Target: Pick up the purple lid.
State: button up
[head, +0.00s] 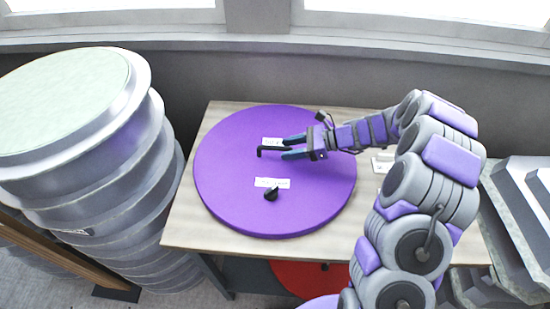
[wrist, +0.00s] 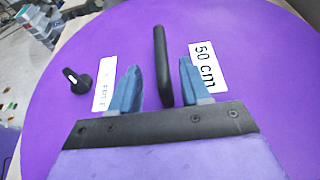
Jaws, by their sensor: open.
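The purple lid (head: 235,165) is a large round disc lying flat on the table. In the wrist view its purple surface (wrist: 258,45) fills most of the picture. A black bar handle (head: 272,150) stands on it, also seen in the wrist view (wrist: 162,60). My gripper (head: 288,147) is over the lid from the right, with its blue-grey fingers open. In the wrist view the handle lies between the two fingertips (wrist: 157,72), with gaps on both sides. I cannot tell how deep the fingers reach around it. The lid carries a black knob (head: 271,193) and two white labels.
The pale wooden table (head: 190,232) holds the lid. A tall stack of grey round moulds (head: 90,150) stands close on the left. Angular grey moulds (head: 515,220) stand at the right. A red disc (head: 300,278) lies below the table. A wall with windows is behind.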

aim_at(275, 150)
jog(key=shift+w+r+b+x, duration=0.1)
jog(key=shift+r+b+x, duration=0.1)
jog(key=shift+x, duration=0.7)
jog(key=shift+w+r+b+x, duration=0.1)
jog(key=shift+b+x, duration=0.05)
jog(key=shift+x, duration=0.7)
jog(key=shift+w+r+b+x, duration=0.1)
jog(key=shift+r+b+x, duration=0.1)
jog(key=shift+x, duration=0.7)
grip_shut()
